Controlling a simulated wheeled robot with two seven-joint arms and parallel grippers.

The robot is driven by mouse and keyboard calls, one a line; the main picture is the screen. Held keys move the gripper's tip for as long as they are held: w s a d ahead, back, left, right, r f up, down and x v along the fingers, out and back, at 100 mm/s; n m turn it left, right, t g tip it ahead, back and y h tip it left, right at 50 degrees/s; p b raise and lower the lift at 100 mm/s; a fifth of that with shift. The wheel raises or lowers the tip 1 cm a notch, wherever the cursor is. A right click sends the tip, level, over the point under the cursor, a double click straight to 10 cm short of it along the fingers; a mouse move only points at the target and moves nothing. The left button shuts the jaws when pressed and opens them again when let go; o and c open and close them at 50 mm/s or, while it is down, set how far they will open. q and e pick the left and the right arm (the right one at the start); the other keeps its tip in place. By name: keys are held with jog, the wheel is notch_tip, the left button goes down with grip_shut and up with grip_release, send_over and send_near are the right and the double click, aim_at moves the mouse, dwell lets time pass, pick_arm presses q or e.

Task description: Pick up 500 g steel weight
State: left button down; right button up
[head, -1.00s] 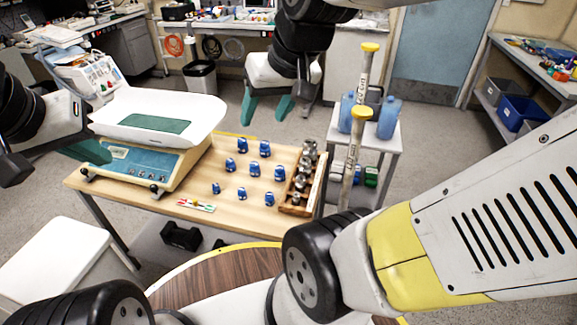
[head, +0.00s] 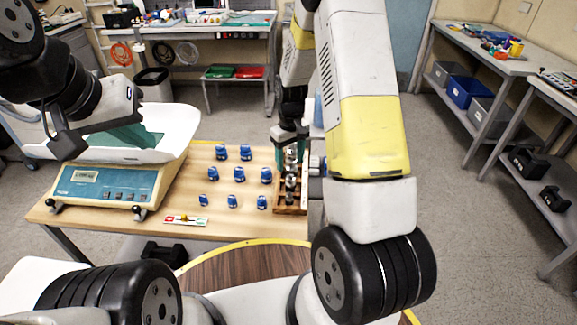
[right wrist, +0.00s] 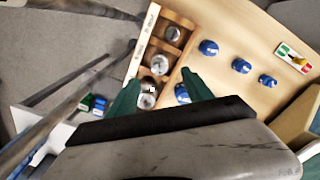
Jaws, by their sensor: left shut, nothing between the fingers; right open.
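Several steel weights (head: 291,170) stand in a wooden rack (head: 291,210) at the table's right end. I cannot read which one is 500 g. My right gripper (head: 291,150) points down over the rack's far end with its fingers apart. In the right wrist view, its teal fingers (right wrist: 160,82) reach over the rack; one steel weight (right wrist: 148,98) shows near the left finger, and others lie further along the rack (right wrist: 160,64). Whether the fingers touch any weight is unclear. My left gripper (head: 132,137) is shut and empty over the scale's white pan (head: 175,143).
Several blue weights (head: 239,174) stand on the table left of the rack. A scale (head: 105,187) stands at the table's left, with a small coloured card (head: 186,220) near the front edge.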

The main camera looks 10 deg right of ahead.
aim_at(291, 177)
notch_tip(291, 177, down, 8)
jog(key=shift+s+d+f, duration=0.1)
jog(key=shift+f, duration=0.05)
grip_shut()
dwell(0.5)
